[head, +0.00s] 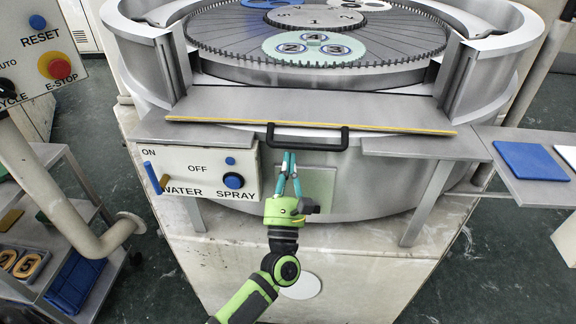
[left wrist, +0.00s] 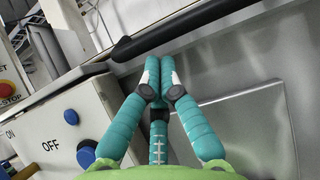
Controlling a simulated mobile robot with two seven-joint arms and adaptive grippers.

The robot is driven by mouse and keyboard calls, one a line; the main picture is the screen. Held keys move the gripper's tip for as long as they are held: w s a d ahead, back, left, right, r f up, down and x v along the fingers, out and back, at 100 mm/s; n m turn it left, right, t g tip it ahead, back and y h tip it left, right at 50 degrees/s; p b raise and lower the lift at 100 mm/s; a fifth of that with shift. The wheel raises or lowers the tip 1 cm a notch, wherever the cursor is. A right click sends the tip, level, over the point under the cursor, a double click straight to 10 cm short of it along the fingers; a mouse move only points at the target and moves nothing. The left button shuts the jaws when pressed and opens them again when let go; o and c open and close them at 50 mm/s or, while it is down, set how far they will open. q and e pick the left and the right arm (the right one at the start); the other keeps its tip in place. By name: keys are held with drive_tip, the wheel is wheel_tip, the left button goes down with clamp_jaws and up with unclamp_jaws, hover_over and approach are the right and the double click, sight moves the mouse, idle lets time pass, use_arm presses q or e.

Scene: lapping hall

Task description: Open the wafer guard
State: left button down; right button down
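The wafer guard (head: 235,104) is a grey metal panel with a yellow lower edge, at the front of the round lapping machine between two side posts. Its black bar handle (head: 307,149) sticks out at the front middle. The handle also shows in the left wrist view (left wrist: 165,35) as a dark bar running across the top. My left gripper (head: 289,156) has teal fingers with their tips together and nothing seen between them. The tips are just below the handle, near its left half; I cannot tell whether they touch it. My right gripper is not in view.
A white control box (head: 205,172) with blue knobs sits left of my gripper. An E-stop panel (head: 45,50) stands at the far left. A side shelf with a blue pad (head: 532,160) is at the right. Numbered wafers in a pale green carrier (head: 313,50) lie on the plate behind the guard.

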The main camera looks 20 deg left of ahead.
use_arm(q)
drive_tip(key=r+p, duration=0.1)
drive_tip(key=p, duration=0.1)
drive_tip(key=r+g+p, duration=0.1)
drive_tip(key=r+p, duration=0.1)
drive_tip(key=p, duration=0.1)
drive_tip(key=s+r+g+p, duration=0.1)
drive_tip(key=r+p, duration=0.1)
drive_tip(key=p, duration=0.1)
drive_tip(key=shift+h, duration=0.3)
drive_tip(key=shift+d+f, duration=0.1)
